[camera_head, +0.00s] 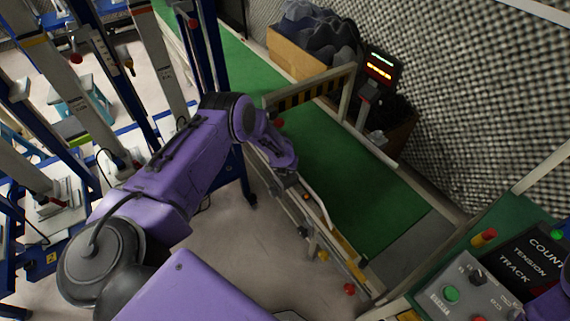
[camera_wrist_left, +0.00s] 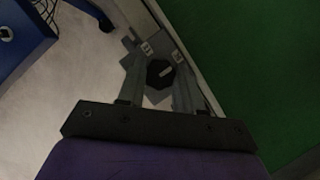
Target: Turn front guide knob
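A black faceted knob (camera_wrist_left: 160,73) with a pale mark on its face shows in the left wrist view, on a grey bracket beside the green belt. The two fingers of my left gripper (camera_wrist_left: 161,56) stand apart on either side of it. I see only narrow gaps there and cannot tell whether the fingers touch it. In the head view my left wrist reaches down to the near rail (camera_head: 294,205) of the conveyor, and the arm hides the knob and fingertips. Part of my right arm shows at the lower right edge; its gripper is out of view.
The green conveyor belt (camera_head: 350,180) runs diagonally, with a striped frame (camera_head: 311,91) across it. A control panel (camera_head: 465,296) is at lower right, a lit display (camera_head: 380,67) at the back, blue-and-grey racks at left.

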